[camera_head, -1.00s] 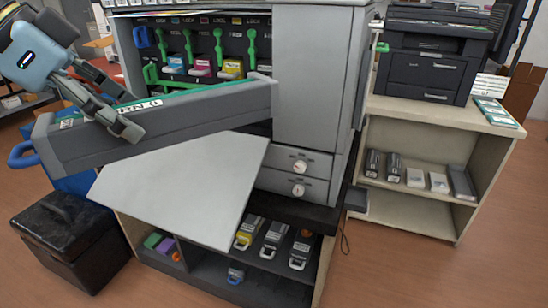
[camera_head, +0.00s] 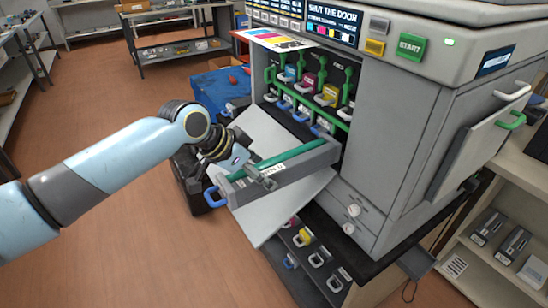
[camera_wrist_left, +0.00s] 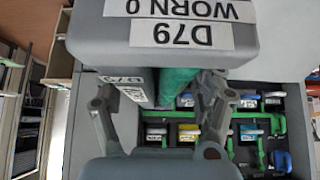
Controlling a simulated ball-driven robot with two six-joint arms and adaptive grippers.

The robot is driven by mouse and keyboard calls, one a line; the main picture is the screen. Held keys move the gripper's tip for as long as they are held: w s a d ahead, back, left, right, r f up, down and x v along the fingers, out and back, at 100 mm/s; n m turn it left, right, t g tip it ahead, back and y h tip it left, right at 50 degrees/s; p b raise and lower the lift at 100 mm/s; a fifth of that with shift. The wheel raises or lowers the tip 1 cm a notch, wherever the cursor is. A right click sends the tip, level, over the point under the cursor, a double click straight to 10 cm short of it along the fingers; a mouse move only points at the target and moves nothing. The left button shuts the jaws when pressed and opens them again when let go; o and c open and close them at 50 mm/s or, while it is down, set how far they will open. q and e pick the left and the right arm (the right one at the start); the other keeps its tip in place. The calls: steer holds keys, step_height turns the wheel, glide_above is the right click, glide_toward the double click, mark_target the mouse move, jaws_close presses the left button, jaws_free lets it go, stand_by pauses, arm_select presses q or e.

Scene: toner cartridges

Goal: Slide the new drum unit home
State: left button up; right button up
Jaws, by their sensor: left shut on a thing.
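The drum unit (camera_head: 312,166) is a long grey tray with a green drum (camera_head: 292,157) along its top and a blue handle (camera_head: 213,197) at its left end. My left gripper (camera_head: 258,174) is shut on it toward the handle end, above the lowered door (camera_head: 262,222). In the left wrist view the unit's label (camera_wrist_left: 180,35) reads "D79 WORN 0" upside down, with the gripper fingers (camera_wrist_left: 158,95) on either side of the unit. The unit's right end overlaps the printer's (camera_head: 400,130) open front; whether it is inside, I cannot tell. My right gripper is out of view.
Green levers and coloured cartridges (camera_head: 327,96) fill the open bay. Cartridges (camera_head: 304,237) with handles stand on the shelf below. A blue bin (camera_head: 215,88) stands left of the printer, and a shelf unit (camera_head: 470,250) is at right. Floor at left is clear.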

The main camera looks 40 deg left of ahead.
mark_target(270, 163)
arm_select(q)
steer(key=shift+w+d+f, duration=0.1)
steer(key=shift+w+d, duration=0.1)
steer(key=shift+w, duration=0.2)
steer(key=shift+w+d+f+b, duration=0.15)
steer(key=shift+w+b, duration=0.3)
steer(key=shift+b, duration=0.1)
steer(key=shift+w+b, duration=0.15)
steer(key=shift+b, duration=0.15)
steer(key=shift+w+d+f+b, duration=0.1)
steer(key=shift+w+d+b, duration=0.15)
steer(key=shift+w+b, duration=0.2)
steer(key=shift+w+d+f+b, duration=0.1)
steer(key=shift+w+d+b, duration=0.15)
steer(key=shift+w, duration=0.3)
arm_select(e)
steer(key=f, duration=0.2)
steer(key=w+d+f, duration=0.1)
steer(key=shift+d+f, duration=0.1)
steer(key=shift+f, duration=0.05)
arm_select(q)
steer(key=shift+r, duration=0.1)
steer(key=shift+p, duration=0.3)
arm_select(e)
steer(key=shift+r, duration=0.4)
